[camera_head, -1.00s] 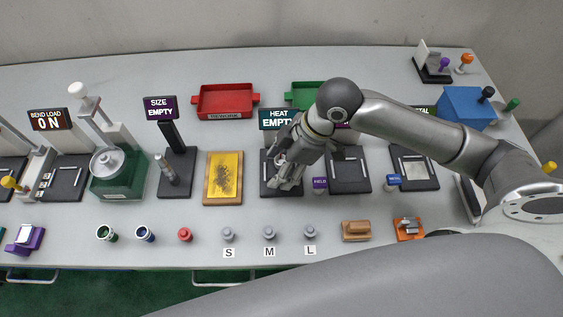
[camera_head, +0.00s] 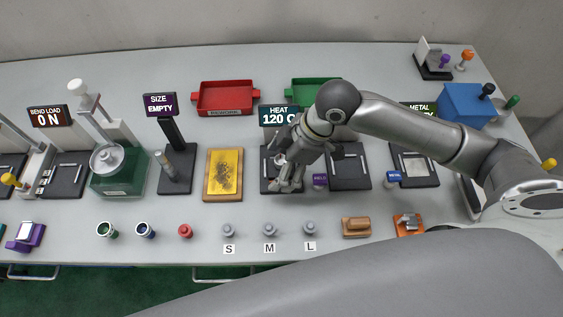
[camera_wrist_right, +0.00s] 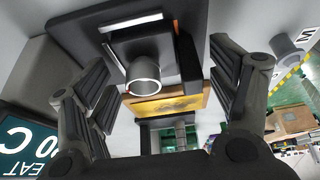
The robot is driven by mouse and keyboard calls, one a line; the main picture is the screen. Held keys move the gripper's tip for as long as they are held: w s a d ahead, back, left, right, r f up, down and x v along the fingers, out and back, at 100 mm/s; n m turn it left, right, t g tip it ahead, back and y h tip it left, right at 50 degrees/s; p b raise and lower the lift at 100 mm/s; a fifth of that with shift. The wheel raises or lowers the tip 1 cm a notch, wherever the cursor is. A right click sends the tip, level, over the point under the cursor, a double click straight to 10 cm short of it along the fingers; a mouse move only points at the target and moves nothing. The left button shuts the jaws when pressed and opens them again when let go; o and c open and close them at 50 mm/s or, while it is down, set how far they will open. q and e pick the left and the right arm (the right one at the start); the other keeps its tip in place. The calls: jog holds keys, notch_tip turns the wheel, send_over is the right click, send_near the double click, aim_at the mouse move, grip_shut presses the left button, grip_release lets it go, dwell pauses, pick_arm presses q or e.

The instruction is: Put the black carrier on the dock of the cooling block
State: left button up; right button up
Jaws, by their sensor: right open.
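My right gripper (camera_head: 294,168) is over the black base of the HEAT station (camera_head: 267,186), whose sign (camera_head: 279,116) reads 120 C. In the right wrist view my right gripper (camera_wrist_right: 165,95) is open, its fingers apart on both sides of a short grey metal ring (camera_wrist_right: 144,78). The ring stands on a dark block (camera_wrist_right: 150,50) with a light bar; no finger visibly touches it. Which dark part is the black carrier, and whether this station is the cooling block, I cannot tell. My left gripper is out of view.
A yellow board (camera_head: 223,174) lies left of the station. A black base (camera_head: 349,176) and a purple-labelled post (camera_head: 320,181) stand close on its right. Red (camera_head: 225,97) and green (camera_head: 303,90) trays are behind. Several grey knobs (camera_head: 269,229) stand in front.

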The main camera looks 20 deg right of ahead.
jog(key=shift+r, duration=0.1)
jog(key=shift+r, duration=0.3)
jog(key=v, duration=1.2)
jog(key=shift+r, duration=0.2)
